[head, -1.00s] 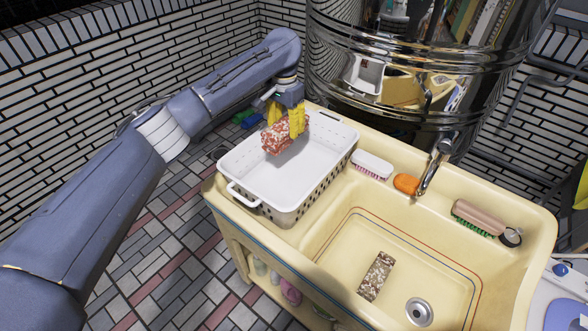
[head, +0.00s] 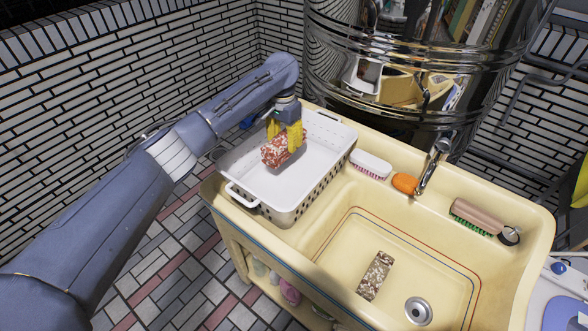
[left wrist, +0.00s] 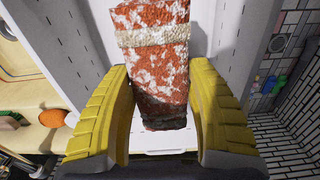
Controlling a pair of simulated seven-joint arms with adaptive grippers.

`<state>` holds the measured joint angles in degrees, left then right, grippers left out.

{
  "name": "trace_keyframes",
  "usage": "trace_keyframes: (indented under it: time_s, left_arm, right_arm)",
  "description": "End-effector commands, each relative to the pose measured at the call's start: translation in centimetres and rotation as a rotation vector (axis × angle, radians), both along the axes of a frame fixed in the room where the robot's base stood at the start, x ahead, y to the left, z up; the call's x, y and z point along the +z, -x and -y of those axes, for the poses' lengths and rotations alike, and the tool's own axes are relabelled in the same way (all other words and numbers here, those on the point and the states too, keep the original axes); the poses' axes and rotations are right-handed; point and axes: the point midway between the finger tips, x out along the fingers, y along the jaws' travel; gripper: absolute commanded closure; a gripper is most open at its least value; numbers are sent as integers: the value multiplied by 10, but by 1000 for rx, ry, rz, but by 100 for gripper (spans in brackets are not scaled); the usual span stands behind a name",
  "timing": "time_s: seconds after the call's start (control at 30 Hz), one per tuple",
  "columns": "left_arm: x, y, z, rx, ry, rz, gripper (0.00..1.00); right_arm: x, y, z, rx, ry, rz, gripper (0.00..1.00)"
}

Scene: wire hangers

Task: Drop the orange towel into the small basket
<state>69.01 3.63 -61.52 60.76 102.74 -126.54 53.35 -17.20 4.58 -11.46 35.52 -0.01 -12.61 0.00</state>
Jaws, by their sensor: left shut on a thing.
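The orange towel (head: 277,149), a roll with white mottling and a pale band, is held by my left gripper (head: 287,134) over the inside of the white basket (head: 237,189). In the left wrist view the towel (left wrist: 158,70) lies between the two yellow fingers (left wrist: 160,115), with the white basket behind it. I cannot tell whether the towel touches the basket floor. The basket has perforated sides and handles and stands on the left part of the cream sink unit. My right gripper is not in view.
A brown mottled piece (head: 375,277) lies in the sink basin (head: 335,255). A white brush (head: 370,164), an orange item (head: 405,183), the tap (head: 436,162) and a pink-brown brush (head: 477,216) line the back ledge. A shiny metal drum (head: 400,60) stands behind.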

Motion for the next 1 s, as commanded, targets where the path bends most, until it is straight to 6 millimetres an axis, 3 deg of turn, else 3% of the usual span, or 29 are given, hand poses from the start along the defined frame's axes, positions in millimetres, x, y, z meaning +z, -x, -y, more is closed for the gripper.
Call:
trace_keyframes:
  time_s: [0.07,0.1,0.27,0.67,1.0]
  left_arm:
    - [0,0,0,0,1,1,94]
    - [0,0,0,0,1,1,41]
    - [0,0,0,0,0,0,23]
    - [7,0,0,0,0,0,21]
    - [63,-1,0,0,-2,4,21]
  right_arm:
    - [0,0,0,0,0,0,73]
    - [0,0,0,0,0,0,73]
    - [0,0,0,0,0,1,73]
    - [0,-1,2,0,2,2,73]
    - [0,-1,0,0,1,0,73]
